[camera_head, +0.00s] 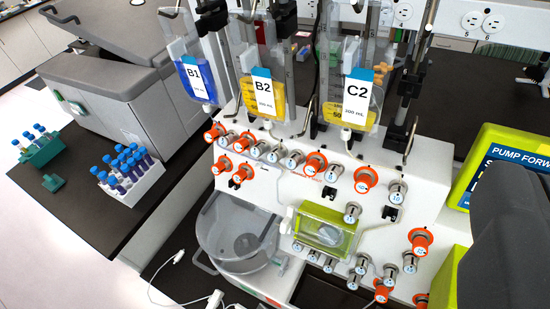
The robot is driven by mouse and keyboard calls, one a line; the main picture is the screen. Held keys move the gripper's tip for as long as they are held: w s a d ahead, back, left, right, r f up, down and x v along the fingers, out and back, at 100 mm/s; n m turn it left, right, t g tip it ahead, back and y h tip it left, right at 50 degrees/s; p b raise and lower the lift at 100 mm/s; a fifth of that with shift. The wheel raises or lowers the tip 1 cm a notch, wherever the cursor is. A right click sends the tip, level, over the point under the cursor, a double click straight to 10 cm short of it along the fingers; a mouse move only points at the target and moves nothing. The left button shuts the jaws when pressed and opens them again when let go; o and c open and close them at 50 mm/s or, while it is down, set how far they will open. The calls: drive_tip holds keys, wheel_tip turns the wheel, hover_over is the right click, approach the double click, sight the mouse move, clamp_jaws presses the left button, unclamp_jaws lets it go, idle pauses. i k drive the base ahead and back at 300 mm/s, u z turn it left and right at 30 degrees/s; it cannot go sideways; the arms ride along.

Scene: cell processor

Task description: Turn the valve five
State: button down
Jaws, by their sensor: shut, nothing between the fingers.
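A white cell processor panel (410,160) stands in the middle. A row of round valve knobs runs across its upper part, some with orange collars, such as the orange knob (365,179), and some plain grey, such as the grey knob (273,155). More knobs sit lower, including an orange one (420,240) at the right. The knobs have small blue-and-white number labels, too small to read, so I cannot tell which valve is five. My gripper is not clearly visible, and no fingers show at any knob.
Bags labelled B1 (193,84), B2 (263,98) and C2 (358,97) hang above the panel. A clear round vessel (238,240) and a lime-framed box (325,232) sit low in front. A large dark grey shape (507,235) blocks the lower right. Tube racks stand on the left table.

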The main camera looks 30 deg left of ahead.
sight(273, 157)
drive_tip(key=z, duration=0.95)
drive_tip(key=k, duration=1.15)
drive_tip(key=u, duration=1.45)
drive_tip(key=i, duration=1.05)
drive_tip(key=u, duration=0.05)
